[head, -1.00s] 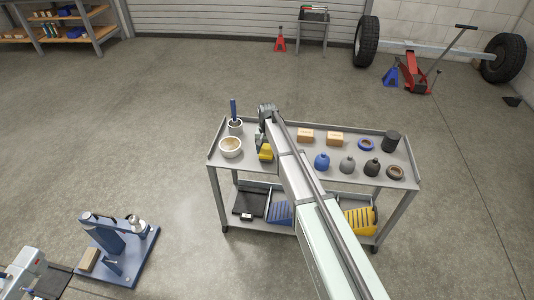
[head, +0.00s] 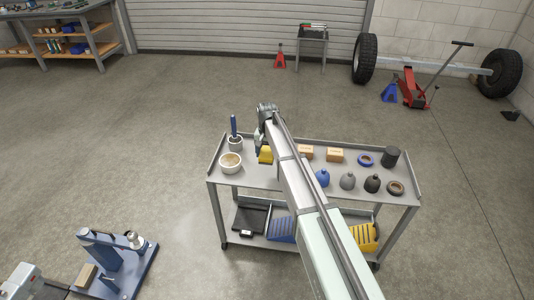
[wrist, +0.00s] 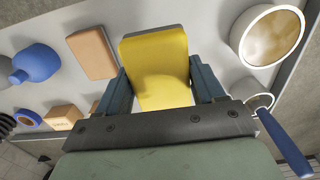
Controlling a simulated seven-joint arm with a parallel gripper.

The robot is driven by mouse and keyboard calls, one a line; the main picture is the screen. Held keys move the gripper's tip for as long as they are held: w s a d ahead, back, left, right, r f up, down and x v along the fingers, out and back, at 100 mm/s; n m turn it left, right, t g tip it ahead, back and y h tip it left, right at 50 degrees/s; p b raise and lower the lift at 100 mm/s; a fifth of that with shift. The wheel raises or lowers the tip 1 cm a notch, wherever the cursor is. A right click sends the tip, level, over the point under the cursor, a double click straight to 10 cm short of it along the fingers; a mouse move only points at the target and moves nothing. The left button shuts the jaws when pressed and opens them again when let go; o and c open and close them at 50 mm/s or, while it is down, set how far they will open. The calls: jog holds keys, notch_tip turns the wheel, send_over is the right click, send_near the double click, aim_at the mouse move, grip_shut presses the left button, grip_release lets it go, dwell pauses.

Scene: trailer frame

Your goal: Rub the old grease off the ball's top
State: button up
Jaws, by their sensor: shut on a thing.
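My gripper (head: 260,146) is above the left part of the grey cart's top. It is shut on a yellow pad (head: 265,155), and the wrist view shows the pad (wrist: 158,60) between the two fingers (wrist: 160,85). A silver ball (head: 135,240) sits on a blue stand (head: 105,255) at the lower left of the head view, well away from my gripper. Whether grease lies on its top is too small to tell. The ball is not in the wrist view.
The cart (head: 213,180) also holds a white bowl (head: 231,166), a cup with a blue-handled tool (head: 234,128), tan boxes (head: 335,155), and several bottles and rings. A tan block (head: 86,275) lies on the stand's base. Bare floor separates cart and stand.

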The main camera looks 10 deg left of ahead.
jog(key=shift+c, duration=1)
jog(key=shift+a, duration=0.2)
jog(key=s+a+f+n, duration=0.1)
jog(key=s+a, duration=0.2)
jog(key=a, duration=0.2)
jog(key=s+a+n, duration=0.1)
jog(key=s+a, duration=0.2)
jog(key=a, duration=0.3)
jog(key=n, duration=0.7)
send_over(129, 238)
notch_tip(129, 238, down, 15)
jog(key=shift+s+f, duration=0.15)
jog(key=shift+f, duration=3.15)
jog(key=shift+w+f, duration=0.55)
jog(key=shift+w, duration=0.05)
jog(key=shift+c, duration=0.4)
jog(key=shift+w, duration=1.5)
jog(key=shift+s+d, duration=0.1)
jog(key=shift+s, duration=1.9)
jog(key=shift+s+r, duration=0.1)
jog(key=shift+r, duration=0.1)
notch_tip(129, 238, up, 8)
jog(key=shift+f, duration=0.15)
